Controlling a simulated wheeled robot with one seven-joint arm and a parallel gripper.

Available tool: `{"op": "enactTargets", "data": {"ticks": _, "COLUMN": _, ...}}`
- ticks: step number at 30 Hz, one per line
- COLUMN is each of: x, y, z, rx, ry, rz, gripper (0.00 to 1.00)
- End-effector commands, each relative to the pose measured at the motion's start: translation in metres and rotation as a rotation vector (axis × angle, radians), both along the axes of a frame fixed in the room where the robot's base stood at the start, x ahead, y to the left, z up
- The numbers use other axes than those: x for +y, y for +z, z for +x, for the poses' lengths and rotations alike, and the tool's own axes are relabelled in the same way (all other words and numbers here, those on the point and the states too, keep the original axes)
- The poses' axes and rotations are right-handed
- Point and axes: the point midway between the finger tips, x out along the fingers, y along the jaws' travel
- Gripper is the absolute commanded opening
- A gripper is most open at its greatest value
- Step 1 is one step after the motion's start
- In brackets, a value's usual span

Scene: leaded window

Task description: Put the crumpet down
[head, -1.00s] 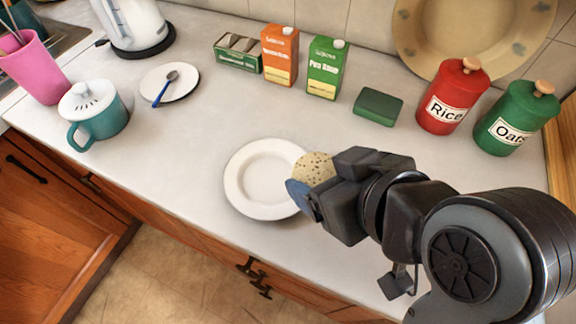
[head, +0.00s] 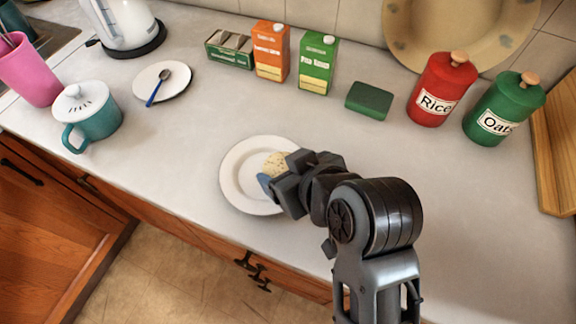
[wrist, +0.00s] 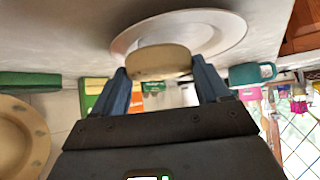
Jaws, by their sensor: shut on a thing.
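The crumpet (head: 275,163) is pale and speckled, and my gripper (head: 268,182) is shut on it over the white plate (head: 238,191). In the wrist view the crumpet (wrist: 158,62) sits between my two blue fingertips (wrist: 160,82), with the plate (wrist: 222,30) just beyond it. The plate lies on the counter near the front edge. In the head view my gripper hides part of the crumpet and of the plate's right side. I cannot tell whether the crumpet touches the plate.
A teal lidded mug (head: 92,118) and a small saucer with a spoon (head: 160,84) stand left. Cartons (head: 317,65), a green sponge-like block (head: 369,100), and the red Rice (head: 440,90) and green Oats (head: 503,110) canisters stand behind. The counter between plate and canisters is clear.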

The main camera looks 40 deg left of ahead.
Motion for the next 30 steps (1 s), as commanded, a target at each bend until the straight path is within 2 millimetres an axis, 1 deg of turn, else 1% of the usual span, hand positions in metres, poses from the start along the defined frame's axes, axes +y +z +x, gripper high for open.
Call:
{"op": "enactTargets", "data": {"ticks": 14, "x": 0.0, "y": -0.011, "z": 0.0, "rx": 0.001, "ry": 0.001, "rz": -0.001, "gripper": 0.45}}
{"op": "enactTargets", "data": {"ticks": 15, "x": 0.0, "y": -0.011, "z": 0.0, "rx": 0.001, "ry": 0.001, "rz": -0.001, "gripper": 0.78}}
{"op": "enactTargets", "data": {"ticks": 22, "x": 0.0, "y": -0.01, "z": 0.0, "rx": 0.0, "ry": 0.0, "rz": 0.0, "gripper": 1.0}}
{"op": "enactTargets", "data": {"ticks": 30, "x": 0.0, "y": -0.008, "z": 0.0, "rx": 0.0, "ry": 0.0, "rz": 0.0, "gripper": 1.0}}
